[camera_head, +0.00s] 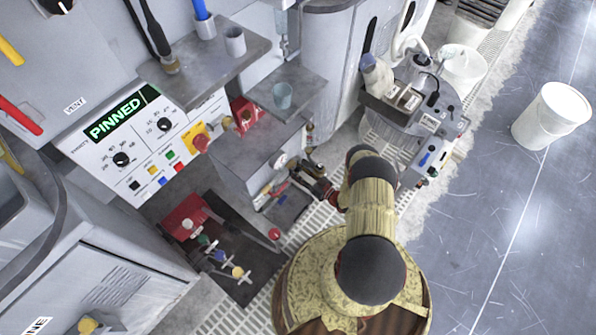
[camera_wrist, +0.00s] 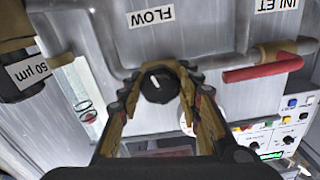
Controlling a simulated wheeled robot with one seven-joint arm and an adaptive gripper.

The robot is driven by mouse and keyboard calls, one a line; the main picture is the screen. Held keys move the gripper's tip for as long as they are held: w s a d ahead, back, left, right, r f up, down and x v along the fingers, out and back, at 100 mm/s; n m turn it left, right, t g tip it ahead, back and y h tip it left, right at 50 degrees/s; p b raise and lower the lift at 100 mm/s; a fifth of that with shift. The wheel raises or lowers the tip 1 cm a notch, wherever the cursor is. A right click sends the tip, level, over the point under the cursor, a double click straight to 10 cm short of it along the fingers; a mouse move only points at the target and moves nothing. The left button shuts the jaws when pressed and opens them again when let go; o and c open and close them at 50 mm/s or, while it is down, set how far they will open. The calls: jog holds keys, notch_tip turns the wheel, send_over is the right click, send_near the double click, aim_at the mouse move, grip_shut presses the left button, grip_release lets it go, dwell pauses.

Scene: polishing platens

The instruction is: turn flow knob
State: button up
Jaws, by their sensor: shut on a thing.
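In the wrist view, the black round flow knob (camera_wrist: 157,86) with a white pointer mark sits on a grey metal panel. The FLOW label (camera_wrist: 152,17) appears upside down above it. My gripper (camera_wrist: 158,76) has its two yellow-brown fingers on either side of the knob and is shut on it. In the head view, my gripper (camera_head: 312,181) reaches the side of a grey cabinet (camera_head: 238,163) at the middle; the knob cannot be made out there.
A red-handled lever (camera_wrist: 262,70) and an INLET label (camera_wrist: 277,5) are right of the knob in the wrist view. A 50 µm filter (camera_wrist: 28,72) is at left. In the head view, a crowded cart (camera_head: 418,124) stands beyond my arm; a white bucket (camera_head: 551,116) stands on open floor.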

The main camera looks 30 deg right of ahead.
jog(key=shift+m, duration=1.2)
jog(key=o, duration=1.2)
jog(key=v, duration=1.2)
